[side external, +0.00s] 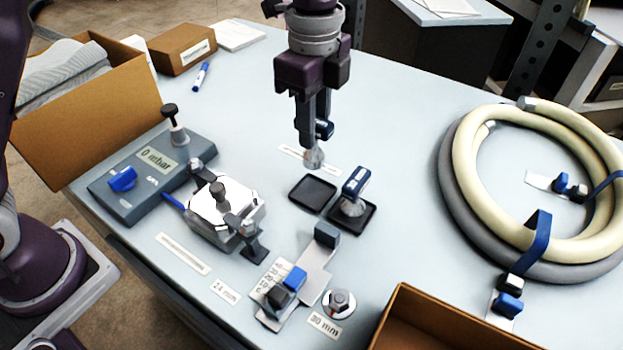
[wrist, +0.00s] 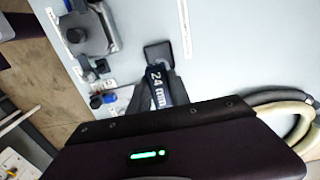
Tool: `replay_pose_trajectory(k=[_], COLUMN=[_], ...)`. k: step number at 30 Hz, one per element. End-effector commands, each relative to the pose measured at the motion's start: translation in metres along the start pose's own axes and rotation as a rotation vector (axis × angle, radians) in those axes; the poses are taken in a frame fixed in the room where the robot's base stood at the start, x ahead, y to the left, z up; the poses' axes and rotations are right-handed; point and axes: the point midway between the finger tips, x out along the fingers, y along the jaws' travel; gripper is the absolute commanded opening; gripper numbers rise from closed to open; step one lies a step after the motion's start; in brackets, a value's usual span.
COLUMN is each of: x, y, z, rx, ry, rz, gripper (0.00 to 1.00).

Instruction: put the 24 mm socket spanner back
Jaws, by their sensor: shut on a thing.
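My gripper (side external: 314,120) is shut on the 24 mm socket spanner, whose dark blue handle (side external: 324,129) shows between the fingers and whose grey socket (side external: 313,158) points down. In the wrist view the handle (wrist: 158,88) reads "24 mm". The spanner hangs upright, behind an empty black square tray (side external: 312,194) and close to a white label strip (side external: 292,152). A second blue-handled spanner (side external: 354,187) stands in the black tray (side external: 369,220) to the right. Its size marking is too small to read.
A metal vessel (side external: 222,203) and a grey gauge box (side external: 145,182) stand left of the trays. A clamp plate (side external: 318,270) and a nut labelled 30 mm (side external: 339,300) are in front. A coiled hose (side external: 455,190) lies right, cardboard boxes (side external: 100,115) at the edges.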

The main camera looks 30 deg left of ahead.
Motion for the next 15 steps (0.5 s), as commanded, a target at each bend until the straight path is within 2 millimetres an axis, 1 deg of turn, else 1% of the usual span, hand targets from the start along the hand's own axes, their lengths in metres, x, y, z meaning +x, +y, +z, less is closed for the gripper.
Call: replay_pose_trajectory(k=[1, 3, 5, 9, 12, 15], x=[0.013, 0.027, 0.036, 0.063, 0.075, 0.076], y=[0.001, 0.001, 0.001, 0.001, 0.001, 0.0], z=[0.0, 0.001, 0.0, 0.0, 0.0, 0.0], rx=[0.001, 0.002, 0.002, 0.003, 0.004, 0.004], ry=[-0.002, -0.002, -0.001, -0.001, 0.0, 0.002], rz=[0.004, 0.004, 0.002, 0.003, 0.001, -0.002], gripper=[0.0, 0.0, 0.0, 0.0, 0.0, 0.0])
